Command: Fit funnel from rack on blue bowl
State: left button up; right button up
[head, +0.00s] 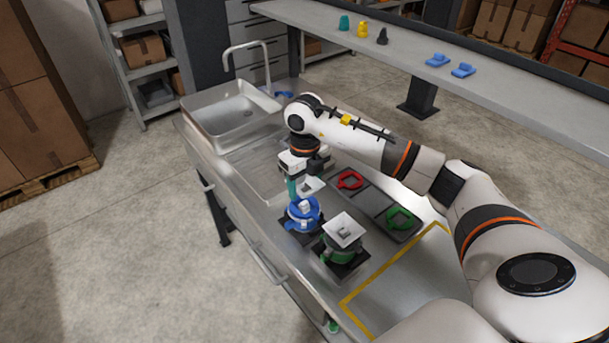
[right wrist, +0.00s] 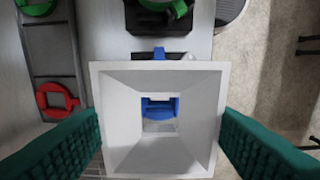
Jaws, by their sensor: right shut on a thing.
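My right gripper (head: 305,186) is shut on a white square funnel (head: 313,185), held wide side up. In the right wrist view the funnel (right wrist: 110,120) sits between the two teal fingers. The blue bowl (head: 303,222) stands on a dark base on the counter, right below the gripper. Through the funnel's hole in the right wrist view I see part of the blue bowl (right wrist: 160,108), roughly centred. I cannot tell whether the funnel touches the bowl. My left gripper is not in view.
A green bowl (head: 341,256) with a white funnel (head: 344,230) on it stands close by, right and nearer. A grey tray (head: 375,202) behind holds a red ring-shaped piece (head: 350,180) and a green one (head: 400,218). A sink (head: 232,115) is at the far left end. The yellow-outlined area (head: 405,285) is clear.

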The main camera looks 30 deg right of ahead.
aim_at(304, 202)
jog(key=shift+s+f, duration=0.15)
jog(key=shift+w+f+b, duration=0.25)
jog(key=shift+f, duration=0.25)
jog(key=shift+w+f+b, duration=0.25)
jog(key=shift+f, duration=0.5)
jog(key=shift+f+b, duration=0.35)
jog(key=shift+b, duration=0.1)
jog(key=shift+s+f+b, duration=0.2)
jog(key=shift+f+b, duration=0.2)
jog(key=shift+f, duration=0.15)
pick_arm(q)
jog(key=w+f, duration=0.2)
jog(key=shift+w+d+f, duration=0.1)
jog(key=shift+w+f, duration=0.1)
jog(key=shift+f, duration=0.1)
pick_arm(e)
jog(key=shift+w, duration=0.1)
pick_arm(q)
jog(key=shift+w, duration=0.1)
